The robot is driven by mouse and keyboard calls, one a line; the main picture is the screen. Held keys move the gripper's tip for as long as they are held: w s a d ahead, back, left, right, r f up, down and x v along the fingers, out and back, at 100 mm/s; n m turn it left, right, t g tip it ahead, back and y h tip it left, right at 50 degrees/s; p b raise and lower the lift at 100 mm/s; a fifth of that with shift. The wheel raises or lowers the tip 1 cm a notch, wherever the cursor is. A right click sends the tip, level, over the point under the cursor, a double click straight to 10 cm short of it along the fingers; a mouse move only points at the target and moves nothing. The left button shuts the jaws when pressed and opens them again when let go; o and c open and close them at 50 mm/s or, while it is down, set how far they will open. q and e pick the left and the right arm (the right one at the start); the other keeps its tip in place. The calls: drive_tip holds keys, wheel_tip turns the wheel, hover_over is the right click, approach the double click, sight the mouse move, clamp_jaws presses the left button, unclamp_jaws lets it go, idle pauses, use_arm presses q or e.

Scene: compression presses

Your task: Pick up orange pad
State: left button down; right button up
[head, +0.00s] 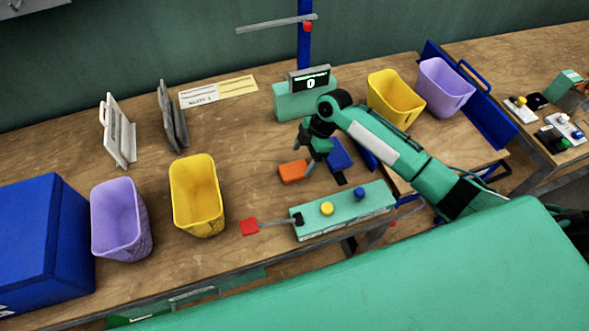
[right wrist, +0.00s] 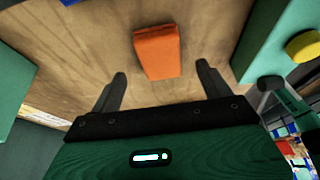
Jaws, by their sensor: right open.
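The orange pad (head: 292,171) lies flat on the wooden table, in front of the green display unit. In the right wrist view the orange pad (right wrist: 158,52) is a small block beyond the fingertips, roughly centred between them. My right gripper (head: 312,166) hangs just above and beside the pad, pointing down. In the right wrist view its two dark fingers (right wrist: 163,84) are spread wide with nothing between them. The pad appears apart from both fingers. My left gripper is not in view.
A blue pad (head: 339,154) lies right of the orange one. A green button box (head: 345,212) with yellow and blue buttons stands in front. The display unit (head: 300,101) is behind. Yellow (head: 197,197) and purple (head: 118,220) bins stand left. The table left of the pad is clear.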

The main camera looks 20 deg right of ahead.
sight(296, 169)
drive_tip(key=shift+a+f+p, duration=0.5)
drive_tip(key=shift+f+p, duration=0.15)
drive_tip(key=x, duration=0.2)
drive_tip(key=shift+a+f+p, duration=0.1)
drive_tip(key=shift+f+p, duration=0.2)
drive_tip(key=shift+p, duration=0.05)
drive_tip(key=shift+a+f, duration=0.15)
drive_tip(key=shift+f, duration=0.35)
drive_tip(key=c, duration=1.1)
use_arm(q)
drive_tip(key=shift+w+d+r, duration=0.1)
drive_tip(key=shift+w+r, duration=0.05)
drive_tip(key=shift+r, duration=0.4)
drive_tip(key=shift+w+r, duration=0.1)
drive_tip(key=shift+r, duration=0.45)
use_arm(e)
drive_tip(key=shift+r, duration=0.1)
